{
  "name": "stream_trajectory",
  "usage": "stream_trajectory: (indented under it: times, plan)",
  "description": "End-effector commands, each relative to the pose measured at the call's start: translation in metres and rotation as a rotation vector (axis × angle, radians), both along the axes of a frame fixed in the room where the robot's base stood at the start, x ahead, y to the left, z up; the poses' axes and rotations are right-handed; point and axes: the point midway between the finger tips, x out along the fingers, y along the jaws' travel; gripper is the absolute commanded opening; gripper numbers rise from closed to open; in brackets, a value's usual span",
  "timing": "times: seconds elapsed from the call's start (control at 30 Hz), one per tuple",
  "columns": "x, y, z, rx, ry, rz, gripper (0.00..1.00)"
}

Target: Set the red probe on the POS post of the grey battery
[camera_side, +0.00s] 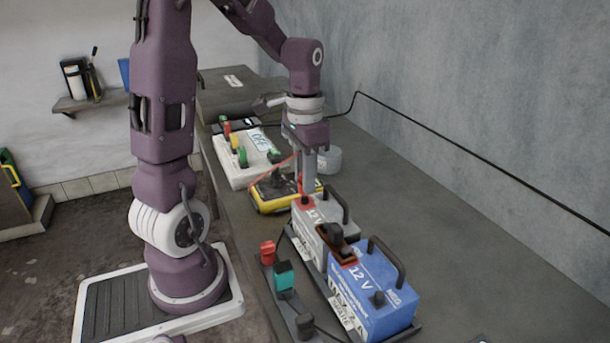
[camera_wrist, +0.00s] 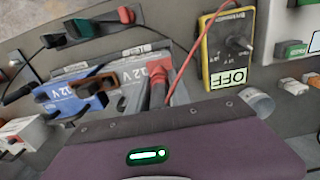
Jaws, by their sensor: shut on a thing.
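The grey battery (camera_side: 323,228), marked 12 V, stands on the bench beside the blue battery (camera_side: 375,295). My gripper (camera_side: 307,186) points down over the grey battery's far end, by a red patch at its POS corner (camera_side: 303,202). In the wrist view my gripper is shut on the red probe (camera_wrist: 158,94), which stands between the fingers close to the battery's 12 V marking. The red lead runs from the probe to the yellow multimeter (camera_wrist: 228,45). The probe's tip is hidden, so I cannot tell whether it touches the post.
A dark-and-orange clamp (camera_side: 338,246) sits at the blue battery. Black carry handles (camera_side: 386,258) rise from the batteries. Red and teal parts (camera_side: 284,275) stand along the bench's near edge. A white switch box (camera_side: 245,160) lies behind the multimeter.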

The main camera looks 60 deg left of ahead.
Motion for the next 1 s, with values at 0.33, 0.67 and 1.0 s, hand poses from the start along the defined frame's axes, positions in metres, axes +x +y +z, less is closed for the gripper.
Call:
stream_trajectory:
  times: [0.33, 0.67, 1.0]
  plan:
    - [0.0, 0.0, -0.005, 0.0, 0.001, 0.0, 0.0]
    - [0.0, 0.0, -0.012, -0.001, 0.001, 0.0, 0.0]
    - [0.0, 0.0, -0.02, 0.0, 0.001, 0.0, 0.0]
